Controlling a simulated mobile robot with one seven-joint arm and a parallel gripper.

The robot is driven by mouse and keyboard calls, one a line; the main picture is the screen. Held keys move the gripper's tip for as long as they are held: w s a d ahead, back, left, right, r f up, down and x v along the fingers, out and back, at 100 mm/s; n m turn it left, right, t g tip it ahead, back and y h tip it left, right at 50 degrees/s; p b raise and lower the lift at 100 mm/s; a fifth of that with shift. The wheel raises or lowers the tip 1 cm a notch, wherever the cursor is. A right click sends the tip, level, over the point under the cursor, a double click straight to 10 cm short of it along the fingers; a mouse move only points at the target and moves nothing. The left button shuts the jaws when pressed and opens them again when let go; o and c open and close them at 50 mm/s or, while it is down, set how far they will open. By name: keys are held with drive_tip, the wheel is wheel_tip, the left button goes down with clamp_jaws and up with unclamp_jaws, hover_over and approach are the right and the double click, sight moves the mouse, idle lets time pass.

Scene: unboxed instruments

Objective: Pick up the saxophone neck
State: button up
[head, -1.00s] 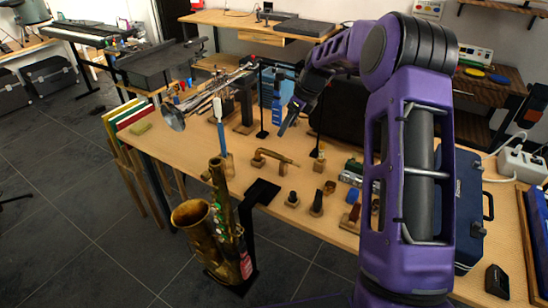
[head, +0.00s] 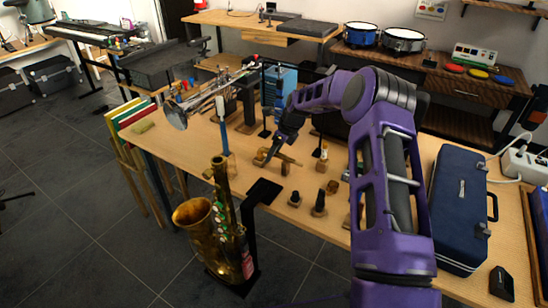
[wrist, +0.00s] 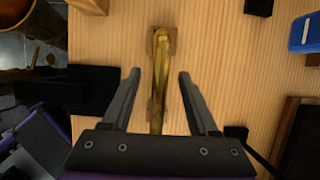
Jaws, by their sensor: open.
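The saxophone neck (head: 287,158) is a brass tube on small wooden blocks on the table. In the wrist view the neck (wrist: 160,75) runs lengthwise between my fingers, with its far end on a wooden block. My gripper (wrist: 159,74) is open, with one finger on each side of the neck and visible gaps to both. In the head view my gripper (head: 268,160) is low over the neck and covers part of it. How far the fingertips are above the table is hard to tell.
The brass saxophone (head: 225,235) stands in front of the table by a black stand plate (head: 264,192). A blue upright item (head: 224,135) is left of the neck. Small mouthpieces (head: 318,203) stand to the right. A dark blue case (head: 460,205) lies farther right.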

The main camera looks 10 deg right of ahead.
drive_tip(key=shift+f, duration=0.15)
clamp_jaws()
drive_tip(key=shift+w, duration=0.1)
idle(0.3)
